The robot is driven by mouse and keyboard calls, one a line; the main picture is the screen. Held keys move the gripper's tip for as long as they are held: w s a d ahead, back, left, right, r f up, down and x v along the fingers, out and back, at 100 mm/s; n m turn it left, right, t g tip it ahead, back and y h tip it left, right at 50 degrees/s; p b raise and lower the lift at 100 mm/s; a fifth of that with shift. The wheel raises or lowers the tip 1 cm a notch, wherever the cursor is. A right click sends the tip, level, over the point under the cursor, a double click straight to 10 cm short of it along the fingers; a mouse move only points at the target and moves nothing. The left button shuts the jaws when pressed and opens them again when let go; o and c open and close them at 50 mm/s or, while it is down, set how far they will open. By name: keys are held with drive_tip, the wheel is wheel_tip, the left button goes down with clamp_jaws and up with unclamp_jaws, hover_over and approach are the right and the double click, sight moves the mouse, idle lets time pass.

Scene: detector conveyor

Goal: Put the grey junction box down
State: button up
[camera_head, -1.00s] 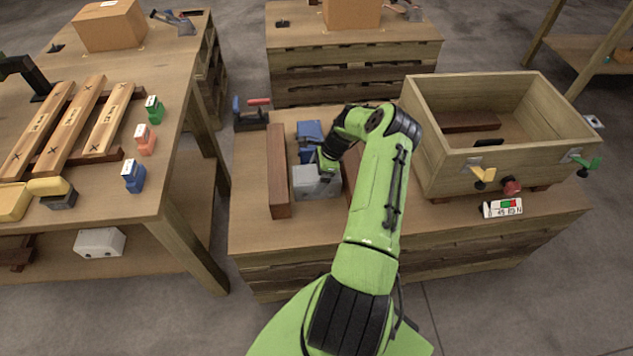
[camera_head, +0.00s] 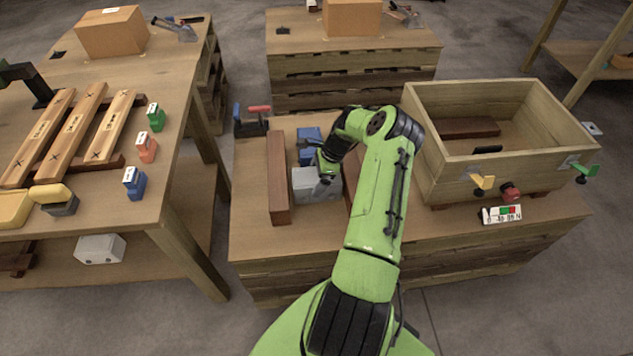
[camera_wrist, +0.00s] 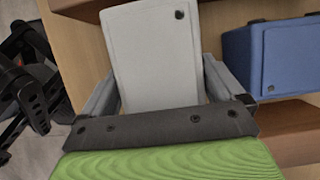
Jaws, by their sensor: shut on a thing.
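The grey junction box (camera_head: 316,185) is at the middle bench, between two brown wooden bars. In the wrist view the grey box (camera_wrist: 153,58) sits between the two grey fingers of my gripper (camera_wrist: 160,88), which is shut on it. In the head view my gripper (camera_head: 328,172) reaches down onto the box from above and hides part of it. Whether the box's underside touches the bench top cannot be told. A blue box (camera_head: 309,143) stands just behind it and also shows at the right of the wrist view (camera_wrist: 272,58).
A brown bar (camera_head: 279,178) lies left of the box; another is partly hidden by my arm. A wooden crate (camera_head: 450,166) with clamps stands at right. A red-handled clamp (camera_head: 252,122) is at the back left corner. Another white-grey box (camera_head: 99,248) lies on the left table's shelf.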

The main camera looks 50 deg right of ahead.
wheel_tip(320, 180, up, 9)
drive_tip(key=shift+f+p, duration=0.15)
drive_tip(key=shift+p, duration=0.9)
